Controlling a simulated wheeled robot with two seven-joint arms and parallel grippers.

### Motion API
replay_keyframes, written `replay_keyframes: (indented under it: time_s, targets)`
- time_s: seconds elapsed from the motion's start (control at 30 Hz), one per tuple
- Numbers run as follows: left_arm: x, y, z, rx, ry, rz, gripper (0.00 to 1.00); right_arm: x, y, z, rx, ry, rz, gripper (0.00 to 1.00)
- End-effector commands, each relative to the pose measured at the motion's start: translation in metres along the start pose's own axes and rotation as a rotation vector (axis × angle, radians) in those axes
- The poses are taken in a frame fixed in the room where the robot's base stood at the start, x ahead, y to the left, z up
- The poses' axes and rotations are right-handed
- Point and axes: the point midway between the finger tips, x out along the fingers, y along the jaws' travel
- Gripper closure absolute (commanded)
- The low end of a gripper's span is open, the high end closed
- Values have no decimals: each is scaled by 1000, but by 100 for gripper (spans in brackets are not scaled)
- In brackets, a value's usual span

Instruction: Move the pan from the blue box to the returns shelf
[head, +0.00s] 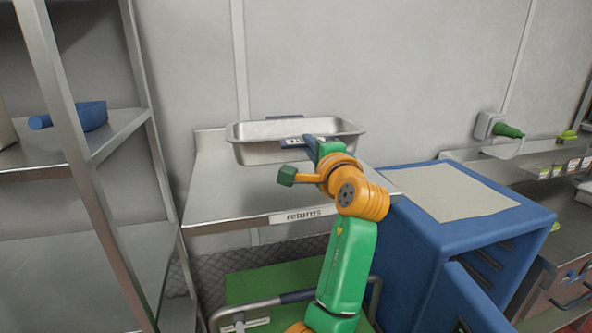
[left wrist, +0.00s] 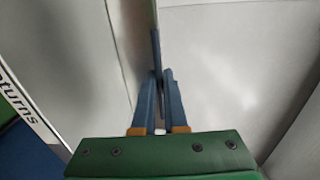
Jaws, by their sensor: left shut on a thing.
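The pan (head: 255,151) is a shallow, silver, rectangular metal tray with a dark handle at its far side. In the head view it is level over the returns shelf (head: 222,197), a metal shelf with a "returns" label on its front edge. I cannot tell whether the pan touches the shelf. My left gripper (head: 312,146) is shut on the near side of the pan. In the left wrist view its blue fingers (left wrist: 158,88) are together on a thin upright part, and the labelled shelf edge (left wrist: 28,105) runs along the left. My right gripper is out of view.
The blue box (head: 415,235) stands right of the shelf, with a beige sheet (head: 440,190) on top. A metal rack (head: 125,135) on the left holds a blue item (head: 85,117). A green cart (head: 255,287) with a metal rail is below the shelf.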

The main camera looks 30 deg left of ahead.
Motion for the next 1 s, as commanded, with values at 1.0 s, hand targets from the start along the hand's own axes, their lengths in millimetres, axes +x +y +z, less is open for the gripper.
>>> replay_keyframes:
  time_s: [1.0]
  targets:
    - [17, 65, 23, -3, 1, -2, 60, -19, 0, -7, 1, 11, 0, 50]
